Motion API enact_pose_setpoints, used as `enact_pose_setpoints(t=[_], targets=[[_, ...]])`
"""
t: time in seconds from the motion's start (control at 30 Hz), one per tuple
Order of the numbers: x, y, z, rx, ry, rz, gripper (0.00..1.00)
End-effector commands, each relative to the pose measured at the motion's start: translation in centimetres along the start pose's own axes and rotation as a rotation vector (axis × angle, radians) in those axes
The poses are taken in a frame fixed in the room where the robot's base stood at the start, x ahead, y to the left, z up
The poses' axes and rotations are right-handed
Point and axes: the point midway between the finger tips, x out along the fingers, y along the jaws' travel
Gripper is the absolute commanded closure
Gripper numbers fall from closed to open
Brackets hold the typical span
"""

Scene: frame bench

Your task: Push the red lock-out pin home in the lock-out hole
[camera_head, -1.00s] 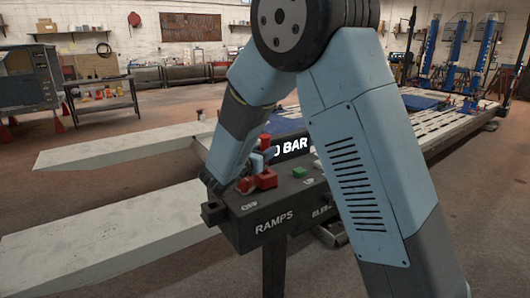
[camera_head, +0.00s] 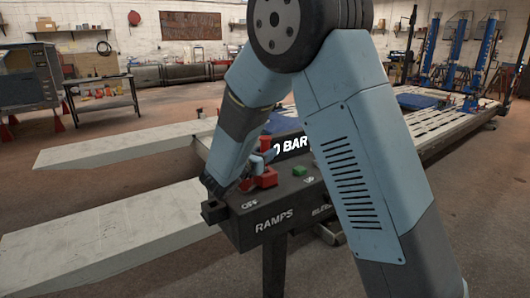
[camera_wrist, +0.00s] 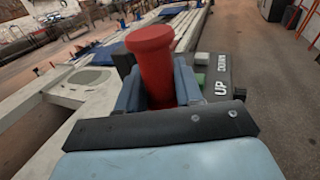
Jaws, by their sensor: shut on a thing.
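The red lock-out pin (camera_wrist: 152,62) stands between the two blue fingers of my gripper (camera_wrist: 158,92) in the wrist view. The gripper is shut on it, and its round head rises above the fingers. In the head view my gripper (camera_head: 260,160) is at the left end of the dark control box (camera_head: 262,212). Red parts (camera_head: 265,178) show just below the fingers, close to the box top; I cannot tell which belong to the pin. The lock-out hole is hidden, so the pin's depth in it cannot be seen.
A green button (camera_head: 299,171) sits on the box right of the gripper, near the labels UP and DOWN. Two pale ramps (camera_head: 110,235) extend left. A long lift deck (camera_head: 450,128) with blue posts stands behind. Floor at the right is open.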

Motion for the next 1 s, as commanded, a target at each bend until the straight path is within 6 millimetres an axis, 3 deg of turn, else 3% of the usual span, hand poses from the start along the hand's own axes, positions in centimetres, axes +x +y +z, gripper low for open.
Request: enact_pose_setpoints(t=[0.73, 0.77, 1.0], targets=[[0.0, 0.0, -1.5, 0.000, 0.000, 0.000, 1.00], [0.0, 0.0, -1.5, 0.000, 0.000, 0.000, 0.63], [0.0, 0.0, -1.5, 0.000, 0.000, 0.000, 0.40]])
